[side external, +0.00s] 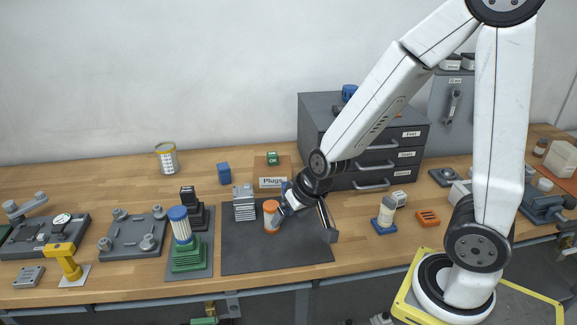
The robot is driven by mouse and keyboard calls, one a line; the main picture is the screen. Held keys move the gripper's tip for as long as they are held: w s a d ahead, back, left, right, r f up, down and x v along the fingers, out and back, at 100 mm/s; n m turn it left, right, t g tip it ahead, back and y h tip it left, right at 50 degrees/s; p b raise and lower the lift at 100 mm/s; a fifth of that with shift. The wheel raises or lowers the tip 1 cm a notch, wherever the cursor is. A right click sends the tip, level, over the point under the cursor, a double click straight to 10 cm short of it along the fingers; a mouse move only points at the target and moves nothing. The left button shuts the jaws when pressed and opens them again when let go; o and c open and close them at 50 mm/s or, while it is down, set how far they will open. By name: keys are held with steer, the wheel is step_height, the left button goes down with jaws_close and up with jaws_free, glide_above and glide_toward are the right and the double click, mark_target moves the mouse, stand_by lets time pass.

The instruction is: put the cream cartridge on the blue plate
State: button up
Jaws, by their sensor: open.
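A cream cartridge (388,209) stands upright on a small blue plate (379,227), right of the dark mat. My gripper (306,219) is open over the dark mat (245,256), left of the cream cartridge and apart from it. An orange cartridge (271,217) stands on the mat just left of my gripper's left finger. Whether the finger touches it, I cannot tell. Nothing shows between the jaws.
A ribbed grey block (244,205) stands at the mat's back edge. A green stand with a blue-topped cylinder (181,227) is left of the mat. An orange block (428,218) lies right of the blue plate. A dark drawer cabinet (317,112) stands behind. The mat's front is clear.

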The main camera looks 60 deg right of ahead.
steer(key=shift+s+d+r+n+g, duration=0.15)
steer(key=shift+s+n+g, duration=0.5)
steer(key=shift+s+n, duration=0.5)
steer(key=shift+s+r+n+g, duration=0.1)
steer(key=shift+s+n+g, duration=0.6)
steer(key=shift+s, duration=0.8)
